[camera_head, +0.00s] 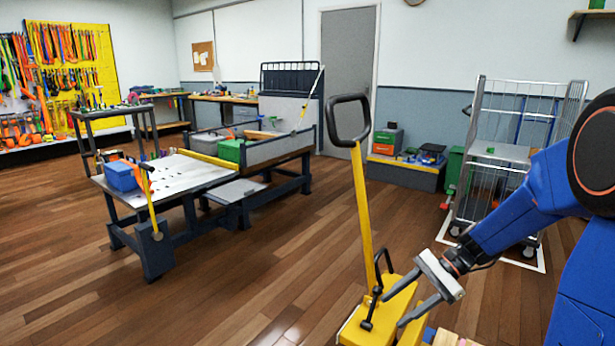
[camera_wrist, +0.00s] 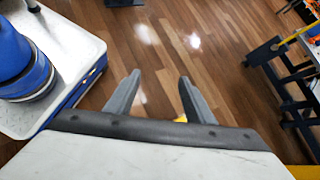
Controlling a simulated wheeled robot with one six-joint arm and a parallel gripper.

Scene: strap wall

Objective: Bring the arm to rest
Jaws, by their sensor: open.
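My gripper (camera_head: 399,300) is at the lower right of the head view, at the end of my blue arm. Its two grey fingers are spread apart, with nothing between them. In the wrist view the fingers (camera_wrist: 152,92) also stand apart over the wooden floor. In the head view the gripper appears in front of or beside a yellow floor tool (camera_head: 362,215) with a tall handle and black loop grip. I cannot tell whether they touch. A small yellow patch shows just past the fingers in the wrist view.
A work table (camera_head: 205,172) with a blue bin (camera_head: 121,176) and a green box (camera_head: 231,151) stands at left. A wire cage trolley (camera_head: 480,185) stands at right, behind my arm. Wooden blocks (camera_head: 447,338) lie at the bottom edge. Open floor (camera_head: 270,265) lies between table and yellow tool.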

